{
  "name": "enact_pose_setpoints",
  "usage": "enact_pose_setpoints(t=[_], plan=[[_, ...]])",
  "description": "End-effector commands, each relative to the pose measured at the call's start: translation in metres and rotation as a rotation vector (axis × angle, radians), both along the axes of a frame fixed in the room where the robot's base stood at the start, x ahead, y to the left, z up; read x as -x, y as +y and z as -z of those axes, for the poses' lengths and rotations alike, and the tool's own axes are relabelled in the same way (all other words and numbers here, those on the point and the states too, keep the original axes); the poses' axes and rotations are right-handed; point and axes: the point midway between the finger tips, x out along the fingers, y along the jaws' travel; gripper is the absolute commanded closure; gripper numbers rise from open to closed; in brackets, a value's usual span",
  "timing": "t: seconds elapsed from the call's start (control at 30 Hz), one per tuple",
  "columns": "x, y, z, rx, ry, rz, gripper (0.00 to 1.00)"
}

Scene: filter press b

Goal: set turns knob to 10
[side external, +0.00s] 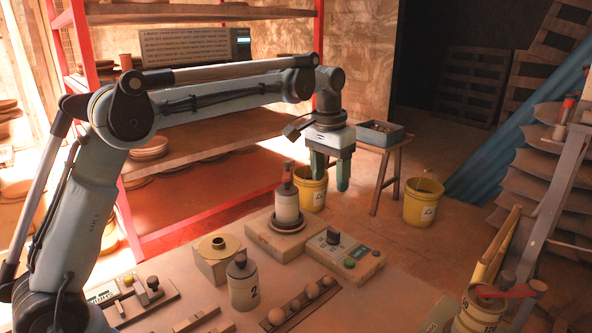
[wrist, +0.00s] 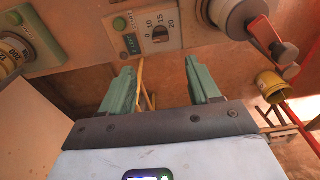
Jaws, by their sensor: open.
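In the side view a low tan control box (side external: 345,260) carries a dark upright knob (side external: 333,236), a green button and a small display. I cannot read which number the knob points at. My gripper (side external: 330,180) hangs fingers down, open and empty, above and behind this box and apart from it. In the wrist view a panel (wrist: 185,32) shows at the top with a green button (wrist: 120,23) and a number scale (wrist: 160,25) reading 10, 15 and 20. The view cuts off the panel. The open fingers show below it with nothing between them.
A bottle (side external: 287,205) stands on a dish to the box's left. A jar marked 2 (side external: 242,283) and a rack of round pieces (side external: 300,303) are in front. Yellow buckets (side external: 423,202) stand behind. A red lever (side external: 510,290) is at lower right.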

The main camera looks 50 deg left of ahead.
Motion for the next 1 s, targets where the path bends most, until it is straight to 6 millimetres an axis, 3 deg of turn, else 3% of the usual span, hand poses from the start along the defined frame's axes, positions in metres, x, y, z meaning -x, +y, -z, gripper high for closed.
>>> enact_pose_setpoints(t=[0.2,0.57,1.0], plan=[[-0.021,0.0,0.02,0.0,0.073,0.0,0.38],[-0.025,0.0,0.041,0.0,0.092,0.0,0.38],[-0.025,0.0,0.114,0.0,0.091,0.0,0.38]])
